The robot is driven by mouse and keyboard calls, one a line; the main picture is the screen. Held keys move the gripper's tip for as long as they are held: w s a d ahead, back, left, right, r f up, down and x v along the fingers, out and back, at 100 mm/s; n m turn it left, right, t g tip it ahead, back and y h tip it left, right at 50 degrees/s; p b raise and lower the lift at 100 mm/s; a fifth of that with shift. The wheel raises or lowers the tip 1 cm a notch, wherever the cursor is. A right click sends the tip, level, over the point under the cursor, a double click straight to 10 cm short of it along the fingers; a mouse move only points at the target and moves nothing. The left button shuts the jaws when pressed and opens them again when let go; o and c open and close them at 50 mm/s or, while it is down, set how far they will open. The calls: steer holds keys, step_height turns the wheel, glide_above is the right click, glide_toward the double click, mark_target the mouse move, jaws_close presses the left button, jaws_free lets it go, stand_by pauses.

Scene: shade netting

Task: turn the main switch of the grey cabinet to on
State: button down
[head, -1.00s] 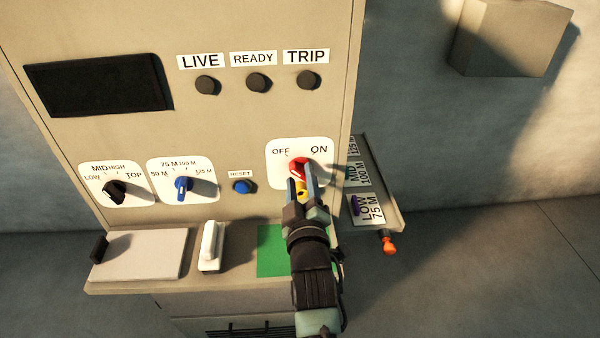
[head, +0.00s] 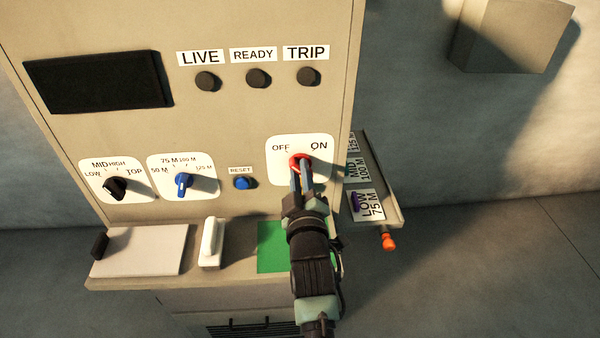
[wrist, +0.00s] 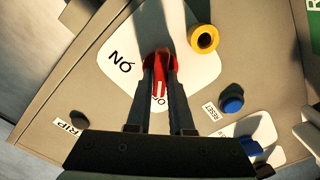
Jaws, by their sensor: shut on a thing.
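The grey cabinet (head: 215,120) fills the left and middle of the head view. Its red main switch (head: 299,160) sits on a white plate (head: 325,175) marked OFF and ON, at the panel's lower right. My gripper (head: 302,172) reaches it from below. In the wrist view the red switch (wrist: 163,62) is between the two fingers of my gripper (wrist: 160,82), which are shut on it. A pale line on the handle lies near a partly covered label; ON is clear to its left. The fingers hide part of the switch, so its exact angle is hard to tell.
A yellow ring-shaped part (wrist: 204,39) stands out beside the switch. A blue reset button (head: 241,183) and a blue knob (head: 182,184) are to the left. A side shelf (head: 388,205) with labels juts out at right. The LIVE lamp (head: 208,81) is dark.

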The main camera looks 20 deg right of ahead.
steer(key=shift+f+m+b, duration=0.1)
steer(key=shift+m+b, duration=0.2)
steer(key=shift+m, duration=0.1)
steer(key=shift+s+d+m+b, duration=0.1)
steer(key=shift+m+b, duration=0.25)
steer(key=shift+m, duration=2.5)
steer(key=shift+w+d+m+b, duration=0.15)
steer(key=shift+m+b, duration=0.25)
steer(key=shift+m, duration=2.4)
steer(key=shift+s+d+m+b, duration=0.15)
steer(key=shift+m+b, duration=0.2)
steer(key=shift+m, duration=2.5)
steer(key=c, duration=0.8)
jaws_free()
